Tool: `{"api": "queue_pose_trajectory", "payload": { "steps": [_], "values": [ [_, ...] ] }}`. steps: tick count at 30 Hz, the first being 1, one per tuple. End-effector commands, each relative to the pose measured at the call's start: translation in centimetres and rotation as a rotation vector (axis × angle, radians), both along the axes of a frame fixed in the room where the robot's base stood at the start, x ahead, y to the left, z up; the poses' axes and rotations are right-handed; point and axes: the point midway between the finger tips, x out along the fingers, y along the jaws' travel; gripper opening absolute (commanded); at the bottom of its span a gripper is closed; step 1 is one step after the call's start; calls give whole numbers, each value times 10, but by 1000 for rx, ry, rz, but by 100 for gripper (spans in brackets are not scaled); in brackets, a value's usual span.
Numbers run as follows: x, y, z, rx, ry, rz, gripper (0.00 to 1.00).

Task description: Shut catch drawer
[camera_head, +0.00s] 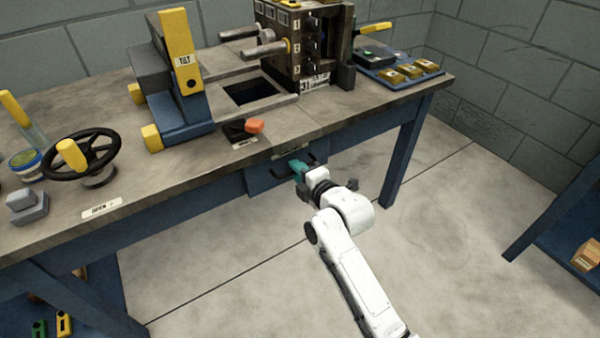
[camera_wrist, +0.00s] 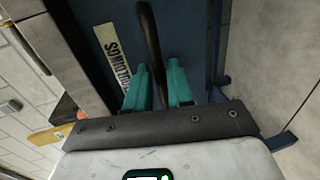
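The catch drawer (camera_head: 262,180) is a blue front with a dark handle, under the bench's front edge. In the wrist view, the blue drawer front (camera_wrist: 90,22) carries a pale label reading "MOULDINGS", seen turned over. Its dark bar handle (camera_wrist: 150,38) runs down between the two teal fingers of my gripper (camera_wrist: 160,75). In the head view, my gripper (camera_head: 298,168) is at the right part of the drawer front. How far the drawer stands out is hard to tell.
Above the drawer, the bench top (camera_head: 310,118) has a square opening and an orange-knobbed lever (camera_head: 254,126). A blue and yellow tilt frame (camera_head: 182,75) and a black handwheel (camera_head: 84,155) stand to the left. A bench leg (camera_head: 405,150) stands right of my arm; the floor in front is clear.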

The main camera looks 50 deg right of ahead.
Motion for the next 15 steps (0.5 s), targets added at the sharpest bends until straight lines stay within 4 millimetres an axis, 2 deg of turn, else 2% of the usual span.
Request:
{"api": "queue_pose_trajectory", "payload": {
  "steps": [1,4,11,15],
  "values": [
    [0,0,0,0,0,0,27],
    [-1,0,0,0,0,0,37],
    [-1,0,0,0,0,-1,37],
    [-9,2,2,0,1,-1,37]
  ]
}}
